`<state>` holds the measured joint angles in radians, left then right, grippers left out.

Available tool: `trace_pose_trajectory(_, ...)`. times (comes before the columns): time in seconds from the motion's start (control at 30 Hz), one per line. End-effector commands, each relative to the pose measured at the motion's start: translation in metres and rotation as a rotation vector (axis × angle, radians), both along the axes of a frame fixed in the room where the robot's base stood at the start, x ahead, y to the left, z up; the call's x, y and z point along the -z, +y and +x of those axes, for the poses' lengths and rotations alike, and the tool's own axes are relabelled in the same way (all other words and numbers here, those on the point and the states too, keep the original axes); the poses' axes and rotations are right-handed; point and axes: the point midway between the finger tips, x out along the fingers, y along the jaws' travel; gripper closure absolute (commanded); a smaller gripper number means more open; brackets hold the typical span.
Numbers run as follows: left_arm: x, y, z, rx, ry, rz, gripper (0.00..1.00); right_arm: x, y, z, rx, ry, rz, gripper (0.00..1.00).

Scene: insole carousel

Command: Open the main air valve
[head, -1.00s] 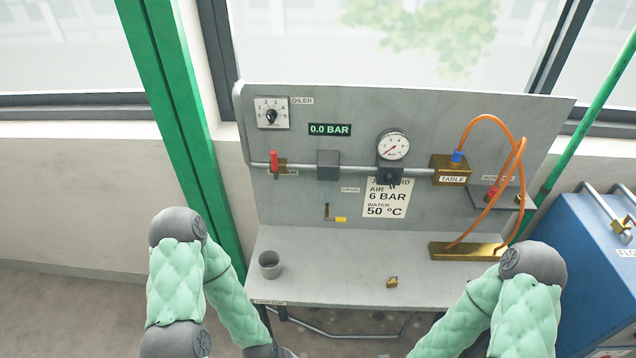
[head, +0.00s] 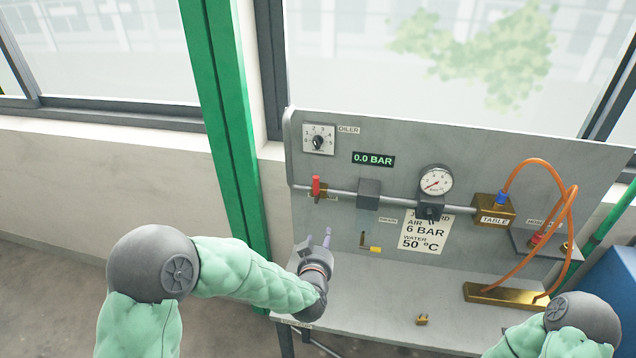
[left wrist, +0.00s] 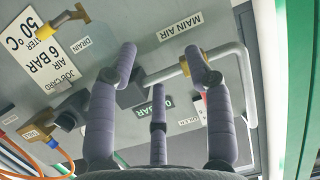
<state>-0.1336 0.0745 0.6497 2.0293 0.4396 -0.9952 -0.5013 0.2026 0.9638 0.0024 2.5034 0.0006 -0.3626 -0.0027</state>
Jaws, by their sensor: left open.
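The main air valve has a red upright lever (head: 316,186) on a brass body, at the left end of the grey pipe on the panel. In the left wrist view, which looks upside down, the brass valve body (left wrist: 205,57) is partly hidden behind one fingertip, near the MAIN AIR label (left wrist: 181,26). My left gripper (head: 317,240) is open and empty, its fingers pointing up toward the panel below the valve. Its spread fingers also show in the left wrist view (left wrist: 163,62). I cannot tell how far the fingertips are from the lever. My right gripper is out of view.
The pressure display (head: 373,159) reads 0.0 BAR. A round gauge (head: 435,181), an oiler dial (head: 319,139) and a yellow drain handle (head: 375,249) are on the panel. Orange hoses (head: 561,190) loop at right. A small brass piece (head: 422,319) lies on the shelf.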

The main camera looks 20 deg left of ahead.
Motion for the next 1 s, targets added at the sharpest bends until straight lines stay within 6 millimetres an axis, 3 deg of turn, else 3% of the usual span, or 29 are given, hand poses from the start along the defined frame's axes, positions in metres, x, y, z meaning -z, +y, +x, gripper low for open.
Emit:
trace_pose_trajectory(0.03,-0.028,0.001,0.003,-0.018,-0.066,0.017,0.49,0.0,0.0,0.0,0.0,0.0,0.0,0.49)
trace_pose_trajectory(0.1,-0.058,0.003,0.004,-0.047,-0.136,0.038,0.49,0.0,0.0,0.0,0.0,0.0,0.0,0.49)
trace_pose_trajectory(0.2,-0.091,0.006,0.002,-0.083,-0.211,0.06,0.49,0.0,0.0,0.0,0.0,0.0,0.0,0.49)
trace_pose_trajectory(0.3,-0.112,0.008,0.0,-0.106,-0.257,0.072,0.49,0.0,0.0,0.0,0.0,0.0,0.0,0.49)
trace_pose_trajectory(0.57,-0.12,0.013,0.01,-0.122,-0.278,0.08,0.49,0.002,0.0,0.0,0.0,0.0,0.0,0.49)
trace_pose_trajectory(1.0,-0.119,0.034,0.081,-0.121,-0.277,0.079,0.49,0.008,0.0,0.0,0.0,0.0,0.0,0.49)
